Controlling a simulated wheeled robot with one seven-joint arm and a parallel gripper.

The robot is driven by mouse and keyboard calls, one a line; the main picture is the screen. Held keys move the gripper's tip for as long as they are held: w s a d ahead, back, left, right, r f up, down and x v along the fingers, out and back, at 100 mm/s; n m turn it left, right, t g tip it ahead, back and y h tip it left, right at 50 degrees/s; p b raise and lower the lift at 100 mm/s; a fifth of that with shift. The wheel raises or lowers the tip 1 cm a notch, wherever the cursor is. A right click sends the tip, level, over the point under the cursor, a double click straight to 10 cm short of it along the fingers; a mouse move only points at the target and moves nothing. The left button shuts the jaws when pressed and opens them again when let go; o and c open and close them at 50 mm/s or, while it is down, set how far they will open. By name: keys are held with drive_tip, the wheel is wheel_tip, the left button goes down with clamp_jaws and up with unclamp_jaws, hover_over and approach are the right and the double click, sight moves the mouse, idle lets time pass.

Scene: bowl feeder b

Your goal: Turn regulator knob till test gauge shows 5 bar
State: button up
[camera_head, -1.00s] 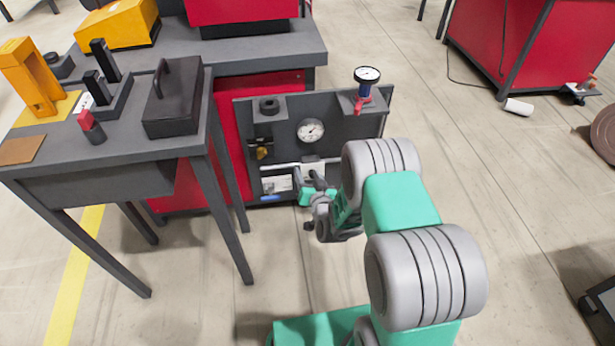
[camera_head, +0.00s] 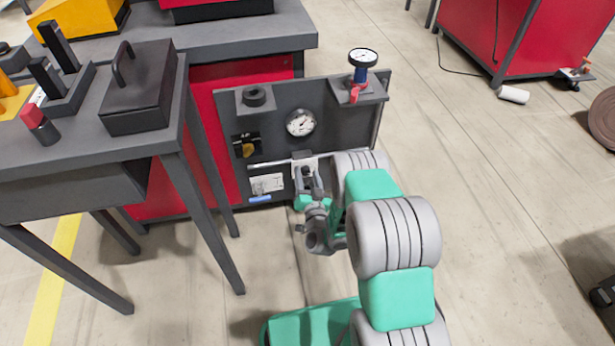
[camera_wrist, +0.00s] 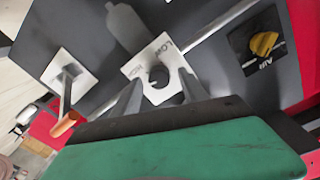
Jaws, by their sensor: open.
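A black round knob (camera_wrist: 158,77) sits on a white lettered plate (camera_wrist: 143,63), seen in the wrist view. My gripper (camera_wrist: 160,84) is open, with one grey finger on each side of the knob. I cannot tell whether the fingers touch it. In the head view my gripper (camera_head: 309,180) is at the lower front of the grey panel (camera_head: 275,160). A round white dial gauge (camera_head: 300,123) is set in the panel. Another gauge (camera_head: 362,57) stands on a blue body with a red handle at the panel's upper right. Neither reading is legible.
A yellow knob (camera_wrist: 263,43) on a black plate marked AIR is right of the black knob. A lever with a copper-coloured end (camera_wrist: 65,124) sticks out at left. A grey table (camera_head: 130,150) with a black box (camera_head: 150,85) stands left of the panel.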

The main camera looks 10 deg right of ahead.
drive_tip(key=shift+c, duration=0.2)
clamp_jaws()
idle(0.4)
